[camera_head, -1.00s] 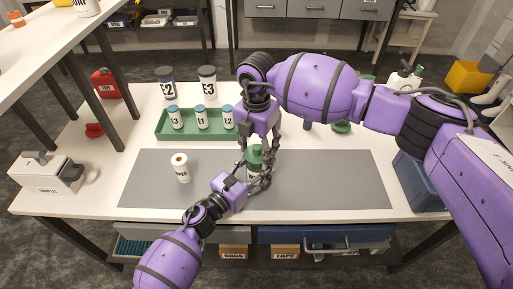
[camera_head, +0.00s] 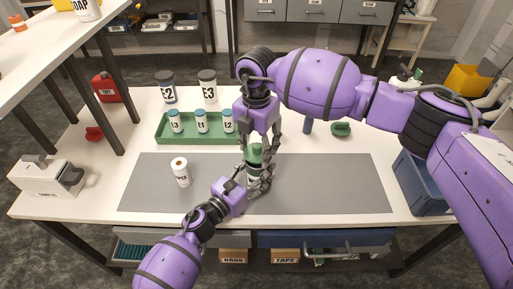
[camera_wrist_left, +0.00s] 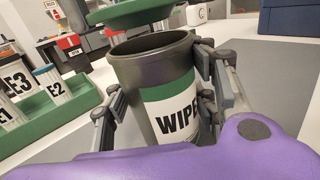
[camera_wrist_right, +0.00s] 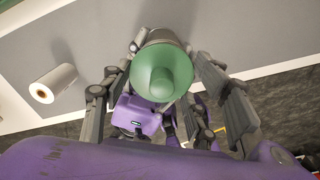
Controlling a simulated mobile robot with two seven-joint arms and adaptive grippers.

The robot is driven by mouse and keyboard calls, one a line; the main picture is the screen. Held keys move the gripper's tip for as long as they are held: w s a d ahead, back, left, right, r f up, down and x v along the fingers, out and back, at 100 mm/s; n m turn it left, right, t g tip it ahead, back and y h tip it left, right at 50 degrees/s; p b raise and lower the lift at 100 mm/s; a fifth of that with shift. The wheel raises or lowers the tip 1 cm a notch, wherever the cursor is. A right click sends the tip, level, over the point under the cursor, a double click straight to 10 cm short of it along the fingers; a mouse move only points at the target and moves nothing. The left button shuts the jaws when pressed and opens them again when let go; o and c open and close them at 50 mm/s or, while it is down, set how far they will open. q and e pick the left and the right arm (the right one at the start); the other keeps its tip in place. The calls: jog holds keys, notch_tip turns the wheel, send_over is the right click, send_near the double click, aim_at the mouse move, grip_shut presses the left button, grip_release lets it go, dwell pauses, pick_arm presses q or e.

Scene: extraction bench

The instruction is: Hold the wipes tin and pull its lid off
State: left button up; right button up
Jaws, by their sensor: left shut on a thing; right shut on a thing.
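The wipes tin (camera_wrist_left: 165,95) is dark grey with a green band and a white WIPES label. It shows in the left wrist view with its dark mouth open. My left gripper (camera_head: 262,182) is shut around its sides, over the grey mat. The green lid (camera_wrist_right: 165,70) has a round knob and is held by my right gripper (camera_head: 260,140), which comes down from above. In the left wrist view the lid (camera_wrist_left: 130,12) is above the tin's rim, apart from it. The two arms partly hide the tin in the head view.
A grey mat (camera_head: 330,185) covers the front of the bench. Behind is a green tray (camera_head: 185,136) with several small labelled bottles. A blue bin (camera_head: 420,185) is at the right edge. The mat right of the tin is clear.

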aim_at(256, 145)
jog(key=shift+r, duration=2)
pick_arm(q)
jog(key=o, duration=1.8)
jog(key=shift+c, duration=0.2)
